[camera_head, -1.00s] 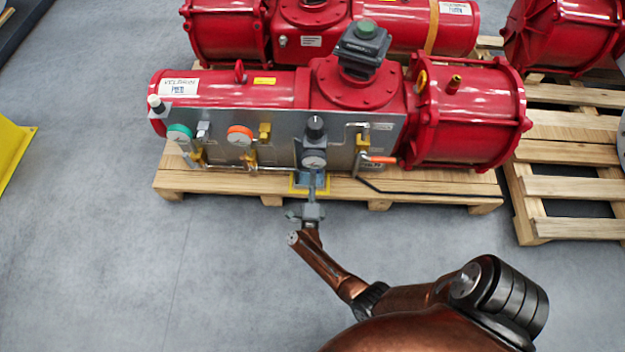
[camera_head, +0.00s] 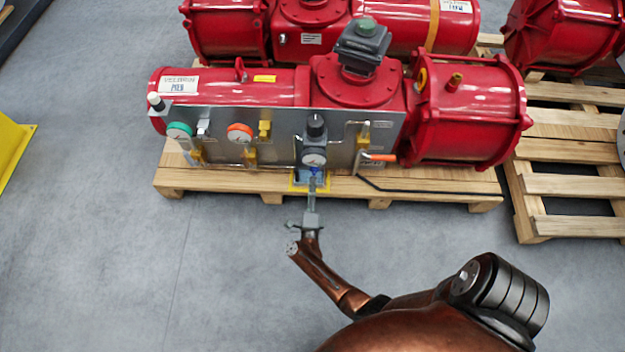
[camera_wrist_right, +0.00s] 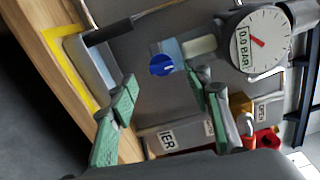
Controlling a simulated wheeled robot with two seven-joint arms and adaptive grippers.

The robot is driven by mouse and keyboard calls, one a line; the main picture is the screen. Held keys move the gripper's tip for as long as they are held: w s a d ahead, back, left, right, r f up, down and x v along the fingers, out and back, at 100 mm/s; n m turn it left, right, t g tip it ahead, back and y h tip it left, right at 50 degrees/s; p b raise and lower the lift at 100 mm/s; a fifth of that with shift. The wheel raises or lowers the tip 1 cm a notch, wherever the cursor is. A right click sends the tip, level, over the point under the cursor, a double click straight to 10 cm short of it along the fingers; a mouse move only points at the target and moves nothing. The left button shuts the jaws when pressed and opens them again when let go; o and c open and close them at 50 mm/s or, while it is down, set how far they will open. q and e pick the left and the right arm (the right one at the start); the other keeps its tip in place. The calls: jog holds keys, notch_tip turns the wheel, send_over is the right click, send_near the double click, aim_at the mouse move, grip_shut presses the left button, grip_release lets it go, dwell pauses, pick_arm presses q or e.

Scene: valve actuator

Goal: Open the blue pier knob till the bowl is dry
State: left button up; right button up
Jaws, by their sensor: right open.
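The blue knob (camera_wrist_right: 162,65) is small and round. In the right wrist view it sits below a clear bowl (camera_wrist_right: 198,47) and a round gauge (camera_wrist_right: 256,41) reading 0.0 BAR. In the head view the blue knob (camera_head: 314,171) shows as a small spot under the gauge (camera_head: 313,158). My right gripper (camera_head: 312,183) points up at it from below. In the wrist view its green-padded fingers (camera_wrist_right: 163,92) are apart and empty, with the knob beyond and between them, not gripped. Whether the bowl holds liquid cannot be told. My left gripper is not in view.
A grey panel (camera_head: 283,140) with gauges and fittings fronts the red actuator (camera_head: 460,110) on a wooden pallet (camera_head: 420,185). A yellow-edged tray (camera_wrist_right: 84,64) lies below the knob. An orange-handled lever (camera_head: 380,157) is to the right. The floor in front is open.

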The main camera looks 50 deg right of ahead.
jog(key=shift+v, duration=1.7)
